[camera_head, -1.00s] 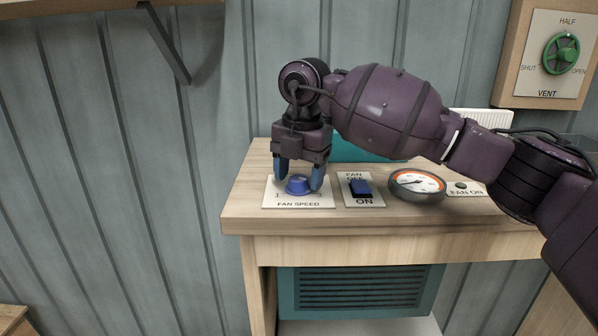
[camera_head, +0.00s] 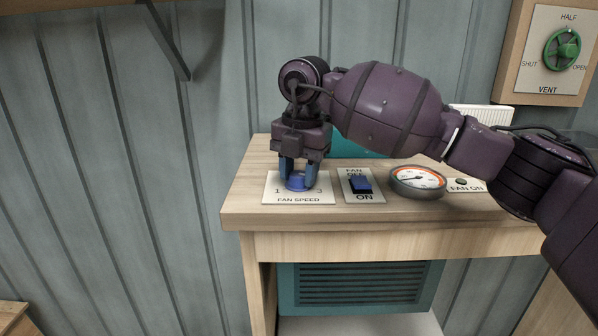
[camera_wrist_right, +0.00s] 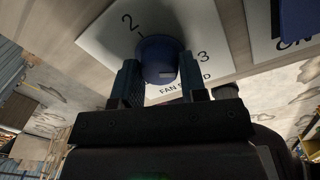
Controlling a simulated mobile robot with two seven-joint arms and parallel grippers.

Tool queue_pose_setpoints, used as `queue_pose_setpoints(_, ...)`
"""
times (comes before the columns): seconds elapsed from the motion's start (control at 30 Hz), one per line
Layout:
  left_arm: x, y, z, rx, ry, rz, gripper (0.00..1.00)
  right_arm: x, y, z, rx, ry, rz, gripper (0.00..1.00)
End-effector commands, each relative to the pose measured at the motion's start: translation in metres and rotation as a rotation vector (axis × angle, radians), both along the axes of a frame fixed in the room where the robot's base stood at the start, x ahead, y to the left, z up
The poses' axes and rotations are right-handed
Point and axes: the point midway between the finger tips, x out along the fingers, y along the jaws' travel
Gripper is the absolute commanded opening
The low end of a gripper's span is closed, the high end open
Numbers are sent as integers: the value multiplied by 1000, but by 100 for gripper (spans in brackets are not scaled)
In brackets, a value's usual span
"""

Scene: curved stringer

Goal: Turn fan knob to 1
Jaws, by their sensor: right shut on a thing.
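The blue fan knob (camera_head: 297,182) sits on the white FAN SPEED plate (camera_head: 314,191) at the left end of the wooden bench. My right gripper (camera_head: 298,177) points down with its blue fingers shut on the knob, one on each side. In the right wrist view the knob (camera_wrist_right: 159,60) lies between the two fingers (camera_wrist_right: 163,80); a pale mark shows on its near side. My left gripper is not in view.
Right of the plate are a blue FAN OFF/ON switch (camera_head: 361,185), a round gauge (camera_head: 417,181) and a FAN ON lamp plate (camera_head: 466,185). A green VENT valve (camera_head: 562,49) is on the wall. My right arm spans above the bench.

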Motion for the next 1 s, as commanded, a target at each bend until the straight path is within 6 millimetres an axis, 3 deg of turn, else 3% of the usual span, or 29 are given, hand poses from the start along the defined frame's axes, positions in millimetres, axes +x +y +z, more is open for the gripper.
queue_pose_setpoints(0.27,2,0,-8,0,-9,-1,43,1,0,-1,1,-4,163,15)
queue_pose_setpoints(1.0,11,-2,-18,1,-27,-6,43,2,-1,1,2,-2,860,15)
